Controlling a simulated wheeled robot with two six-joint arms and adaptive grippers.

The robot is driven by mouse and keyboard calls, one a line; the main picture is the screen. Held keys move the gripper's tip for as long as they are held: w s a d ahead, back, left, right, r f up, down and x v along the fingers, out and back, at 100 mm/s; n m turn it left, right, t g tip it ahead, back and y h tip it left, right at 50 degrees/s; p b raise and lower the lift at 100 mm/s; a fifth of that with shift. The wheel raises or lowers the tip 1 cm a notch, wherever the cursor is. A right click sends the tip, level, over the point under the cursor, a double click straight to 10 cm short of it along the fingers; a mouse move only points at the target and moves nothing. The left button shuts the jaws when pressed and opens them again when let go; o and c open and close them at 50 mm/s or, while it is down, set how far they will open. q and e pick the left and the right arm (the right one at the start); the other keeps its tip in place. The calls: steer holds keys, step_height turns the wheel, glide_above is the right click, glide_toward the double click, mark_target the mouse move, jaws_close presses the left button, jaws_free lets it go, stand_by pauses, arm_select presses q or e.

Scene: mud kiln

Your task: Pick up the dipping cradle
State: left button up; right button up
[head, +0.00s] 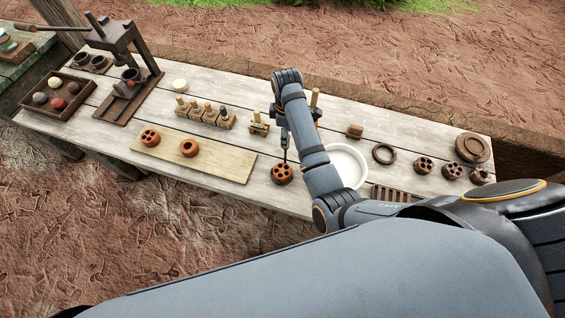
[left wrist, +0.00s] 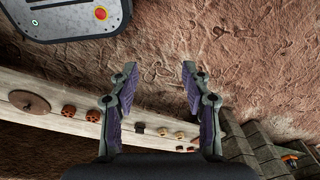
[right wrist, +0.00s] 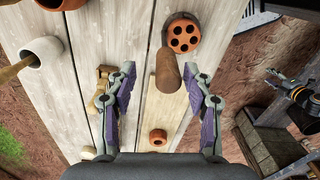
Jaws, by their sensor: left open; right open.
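The dipping cradle (right wrist: 167,74) shows in the right wrist view as a brown wooden handle rising toward the camera, with a dark seat around a round terracotta piece with several holes (right wrist: 184,34). In the head view that piece (head: 282,174) sits at the table's front edge. My right gripper (right wrist: 159,70) is open above the table, its fingers on either side of the handle in the picture; I cannot tell if they touch it. In the head view my right arm hides part of it. My left gripper (left wrist: 159,67) is open and empty, away from the table over the ground.
A white bowl (head: 345,163) stands right of the cradle, partly behind my arm. A pale board (head: 225,164) with two terracotta pieces lies to the left. Small wooden stamps (head: 205,113) stand behind it. A press (head: 118,38) is at the far left.

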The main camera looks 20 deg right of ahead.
steer(key=shift+s+a+f+p, duration=0.1)
steer(key=shift+s+f+p, duration=0.15)
steer(key=shift+f, duration=0.35)
steer(key=shift+s+a+f+p, duration=0.1)
steer(key=shift+s+f+p, duration=0.1)
steer(key=shift+f, duration=0.95)
steer(key=shift+w, duration=0.1)
steer(key=c, duration=1)
arm_select(q)
steer(key=shift+s+r, duration=0.6)
steer(key=shift+r, duration=0.25)
arm_select(e)
jaws_close()
